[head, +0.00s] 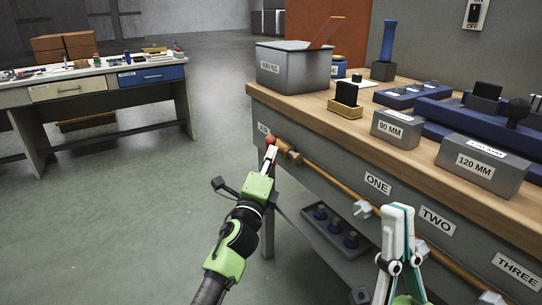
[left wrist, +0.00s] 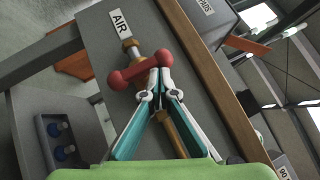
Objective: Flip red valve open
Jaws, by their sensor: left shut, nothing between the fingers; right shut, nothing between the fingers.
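The red valve (head: 271,139) is on the brass pipe (head: 325,176) along the workbench's front panel, by the AIR label. In the left wrist view its red handle (left wrist: 138,70) has two knobbed ends and lies roughly crosswise to the pipe. My left gripper (head: 271,150) is shut and empty, its fingertips at the valve. In the left wrist view its tips (left wrist: 159,75) are right by the handle's right end; whether they touch it I cannot tell. My right gripper (head: 398,209) is shut and empty, pointing up in front of the bench, away from the valve.
The workbench top (head: 384,143) carries a grey metal bin (head: 292,68), 90 MM and 120 MM blocks and blue fixtures. A shelf with blue items (head: 335,228) is below the pipe. Another table (head: 100,75) stands back left. The floor between is clear.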

